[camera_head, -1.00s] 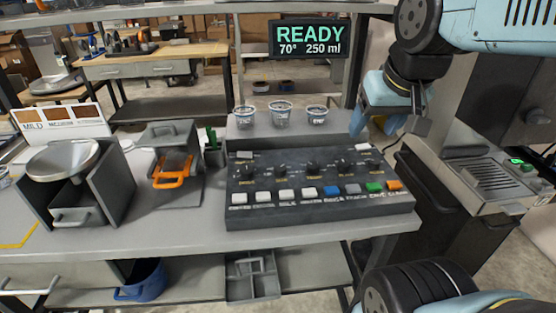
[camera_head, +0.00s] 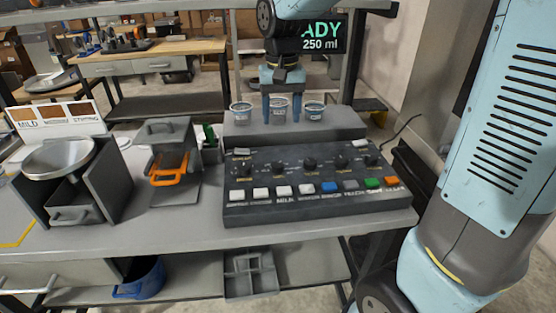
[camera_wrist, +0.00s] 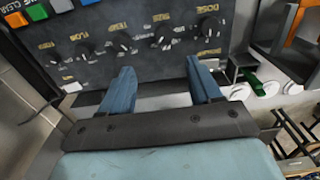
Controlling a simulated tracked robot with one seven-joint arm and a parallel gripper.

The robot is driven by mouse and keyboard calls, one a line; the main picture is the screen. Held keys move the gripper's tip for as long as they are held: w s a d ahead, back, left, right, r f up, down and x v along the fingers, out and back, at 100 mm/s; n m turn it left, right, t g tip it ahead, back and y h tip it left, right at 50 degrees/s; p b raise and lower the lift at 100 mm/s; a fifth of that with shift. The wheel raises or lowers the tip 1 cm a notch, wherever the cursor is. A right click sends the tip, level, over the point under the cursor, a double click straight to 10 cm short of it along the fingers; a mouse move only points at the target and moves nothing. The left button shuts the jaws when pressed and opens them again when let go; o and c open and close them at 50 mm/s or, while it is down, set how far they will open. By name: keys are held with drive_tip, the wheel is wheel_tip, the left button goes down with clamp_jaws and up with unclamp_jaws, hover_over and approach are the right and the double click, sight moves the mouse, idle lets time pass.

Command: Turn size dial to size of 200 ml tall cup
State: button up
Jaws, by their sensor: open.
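A dark control panel (camera_head: 318,195) stands on the bench with a row of round black dials, among them one (camera_head: 278,167) second from the left. My gripper (camera_head: 282,118) is open and empty, pointing down above the back of the panel by the middle cup. In the wrist view its fingers (camera_wrist: 160,66) are apart, with the dials (camera_wrist: 162,41) beyond them.
A display (camera_head: 322,38) reads 250 ml, its left part hidden by my arm. Coloured and white buttons (camera_head: 330,187) line the panel's front. A grey box with an orange handle (camera_head: 172,170) and a metal bowl (camera_head: 60,156) stand left.

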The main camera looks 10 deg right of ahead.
sight(277, 164)
drive_tip(key=f, duration=0.9)
drive_tip(key=a+f, duration=0.1)
drive_tip(key=f, duration=0.4)
drive_tip(key=shift+w+f, duration=0.15)
drive_tip(key=shift+w, duration=0.05)
drive_tip(key=c, duration=1)
